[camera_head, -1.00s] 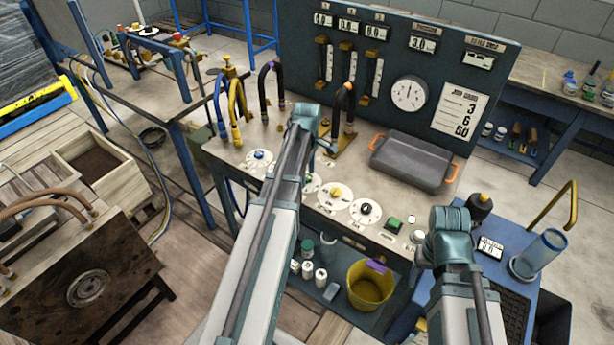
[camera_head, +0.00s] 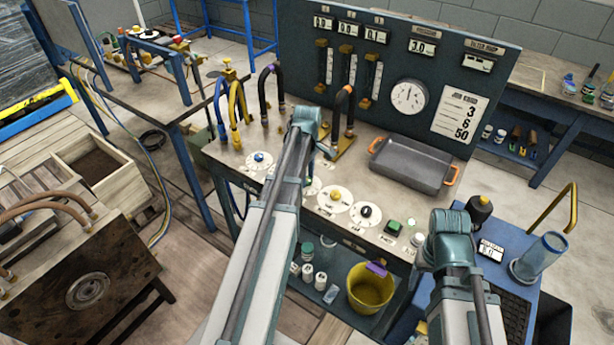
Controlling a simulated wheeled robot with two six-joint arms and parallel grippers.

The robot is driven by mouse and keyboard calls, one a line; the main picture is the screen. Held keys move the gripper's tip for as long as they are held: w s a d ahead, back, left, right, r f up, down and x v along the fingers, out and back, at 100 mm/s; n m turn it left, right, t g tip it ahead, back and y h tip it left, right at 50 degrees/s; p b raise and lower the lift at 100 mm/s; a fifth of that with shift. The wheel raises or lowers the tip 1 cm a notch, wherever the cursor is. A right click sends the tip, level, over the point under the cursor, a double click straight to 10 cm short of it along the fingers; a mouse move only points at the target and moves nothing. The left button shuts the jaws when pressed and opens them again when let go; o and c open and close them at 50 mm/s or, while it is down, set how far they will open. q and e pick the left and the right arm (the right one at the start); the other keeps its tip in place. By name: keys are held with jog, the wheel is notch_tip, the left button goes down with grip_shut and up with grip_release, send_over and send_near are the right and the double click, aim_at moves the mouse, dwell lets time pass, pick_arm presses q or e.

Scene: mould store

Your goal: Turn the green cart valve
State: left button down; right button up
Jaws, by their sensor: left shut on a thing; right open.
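The cart top (camera_head: 240,150) carries a row of round white dials with knobs. I see a blue knob (camera_head: 258,157), a yellow knob (camera_head: 336,195) and a black knob (camera_head: 365,211). Between blue and yellow, a white dial edge (camera_head: 314,186) shows beside my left arm. The green cart valve itself is hidden there behind the arm. My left gripper (camera_head: 325,150) reaches down over that spot, shut, its fingertips mostly hidden. It appears to be on the green valve. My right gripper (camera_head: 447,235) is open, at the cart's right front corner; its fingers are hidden.
A grey tray (camera_head: 412,168) with orange handles lies right of the dials. A dark panel (camera_head: 440,85) with readouts and a gauge stands behind. Curved hoses (camera_head: 267,90) rise at the back left. A green button (camera_head: 393,227) sits right of the black knob. A yellow bucket (camera_head: 370,290) stands below.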

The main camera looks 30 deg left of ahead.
pick_arm(q)
jog(key=m, duration=1.5)
jog(key=shift+m, duration=2.5)
jog(key=shift+c, duration=2.3)
grip_release()
jog(key=shift+r, duration=0.1)
